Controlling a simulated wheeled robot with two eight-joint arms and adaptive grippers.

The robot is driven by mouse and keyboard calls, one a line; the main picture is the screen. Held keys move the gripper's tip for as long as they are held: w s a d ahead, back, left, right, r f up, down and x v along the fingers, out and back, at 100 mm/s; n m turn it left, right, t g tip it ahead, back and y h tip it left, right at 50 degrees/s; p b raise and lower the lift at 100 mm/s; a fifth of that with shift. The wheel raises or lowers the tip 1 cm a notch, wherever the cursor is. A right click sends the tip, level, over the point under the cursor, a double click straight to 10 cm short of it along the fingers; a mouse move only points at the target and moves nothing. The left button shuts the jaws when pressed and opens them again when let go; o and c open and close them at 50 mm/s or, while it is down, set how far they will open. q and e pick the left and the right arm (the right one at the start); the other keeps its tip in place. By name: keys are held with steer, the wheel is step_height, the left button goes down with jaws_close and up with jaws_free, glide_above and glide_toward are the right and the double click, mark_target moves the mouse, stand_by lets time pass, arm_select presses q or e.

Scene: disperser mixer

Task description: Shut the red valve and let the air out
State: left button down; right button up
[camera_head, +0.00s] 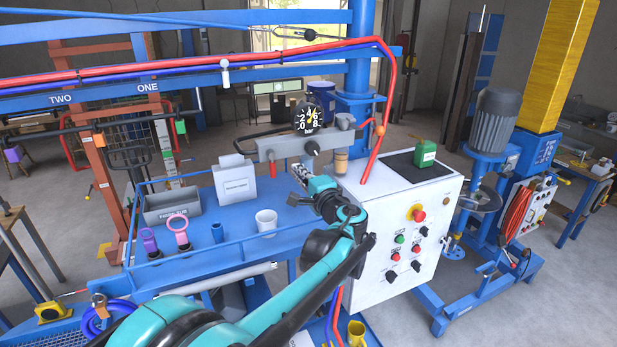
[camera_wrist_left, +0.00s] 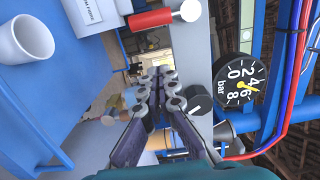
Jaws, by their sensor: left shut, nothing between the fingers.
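The red valve handle (camera_head: 272,168) hangs down from the left part of a grey manifold block (camera_head: 284,147). In the left wrist view the red handle (camera_wrist_left: 152,19) lies at the top, beside a silver cap. A round black pressure gauge (camera_head: 308,117) with a yellow needle stands above the block; it also shows in the left wrist view (camera_wrist_left: 238,80). I cannot read the needle exactly. A black knob (camera_wrist_left: 199,103) sits on the block's front. My left gripper (camera_head: 297,172) is shut and empty in front of the block, right of the red handle and below the knob, apart from the handle.
A blue bench (camera_head: 205,237) holds a white mug (camera_head: 266,221), a white paper holder (camera_head: 234,180) and a grey bin (camera_head: 172,206). A white control box (camera_head: 385,205) with buttons stands to the right. Red and blue hoses run above and beside the gauge.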

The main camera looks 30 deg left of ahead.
mark_target(273, 166)
arm_select(q)
steer(key=s+a, duration=0.2)
steer(key=shift+s+a+p, duration=0.4)
steer(key=shift+w, duration=0.15)
steer(key=shift+s, duration=0.25)
steer(key=shift+a+f+m, duration=0.1)
steer(key=shift+m, duration=0.3)
